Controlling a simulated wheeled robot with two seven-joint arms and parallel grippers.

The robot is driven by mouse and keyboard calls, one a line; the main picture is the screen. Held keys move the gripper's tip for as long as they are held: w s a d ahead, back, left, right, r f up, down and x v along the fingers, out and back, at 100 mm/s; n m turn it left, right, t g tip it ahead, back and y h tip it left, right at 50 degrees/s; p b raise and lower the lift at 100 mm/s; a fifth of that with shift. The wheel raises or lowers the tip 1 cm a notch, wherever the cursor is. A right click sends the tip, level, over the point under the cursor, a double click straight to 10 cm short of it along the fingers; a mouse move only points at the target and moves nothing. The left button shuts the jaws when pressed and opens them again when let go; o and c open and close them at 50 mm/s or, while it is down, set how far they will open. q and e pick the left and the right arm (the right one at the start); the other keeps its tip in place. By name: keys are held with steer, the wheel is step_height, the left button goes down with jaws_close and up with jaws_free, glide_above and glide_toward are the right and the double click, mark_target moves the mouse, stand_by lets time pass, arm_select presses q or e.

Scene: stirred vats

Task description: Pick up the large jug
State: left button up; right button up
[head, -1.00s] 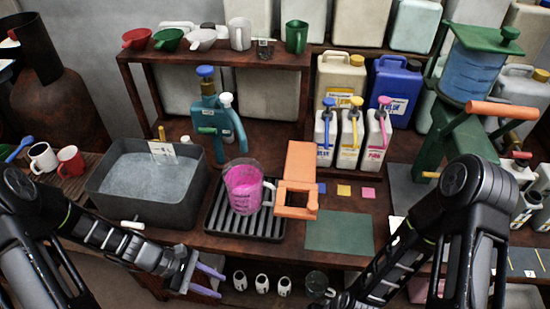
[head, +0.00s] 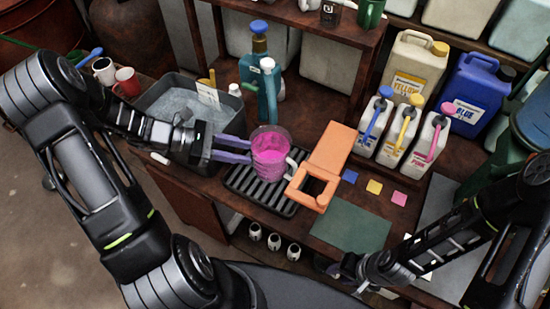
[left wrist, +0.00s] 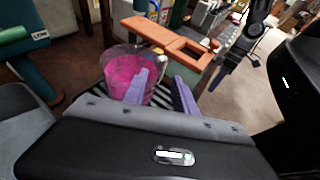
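The large jug (head: 270,160) is clear, holds pink liquid, and stands upright on a black slatted rack (head: 250,189). Its handle points right, toward an orange holder (head: 324,168). My left gripper (head: 248,151) is open and empty, its purple fingers level with the jug's left side. In the left wrist view, the left finger overlaps the jug (left wrist: 118,72) and the other finger shows to its right, over the rack. I cannot tell whether a finger touches it. My right gripper (head: 345,266) is low near the table's front edge, small and dark, its fingers unclear.
A grey basin (head: 170,92) of pale contents lies left, under my left arm. A teal bottle (head: 262,90) stands behind the jug. Blue, yellow and pink pump bottles (head: 398,137) stand to the right. A green mat (head: 350,226) lies bare at the front.

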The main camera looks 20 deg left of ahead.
mark_target(275, 159)
arm_select(q)
steer(key=x, duration=0.2)
steer(key=shift+w+d+f+b, duration=0.1)
steer(key=shift+d+b, duration=0.15)
steer(key=shift+b, duration=0.1)
steer(key=shift+d, duration=0.1)
steer(key=b+x, duration=0.2)
steer(key=x, duration=0.2)
steer(key=shift+w+f, duration=0.1)
steer(key=shift+f, duration=0.1)
steer(key=shift+w+d, duration=0.15)
steer(key=shift+d, duration=0.25)
steer(key=shift+c, duration=0.3)
jaws_close()
stand_by(0.9)
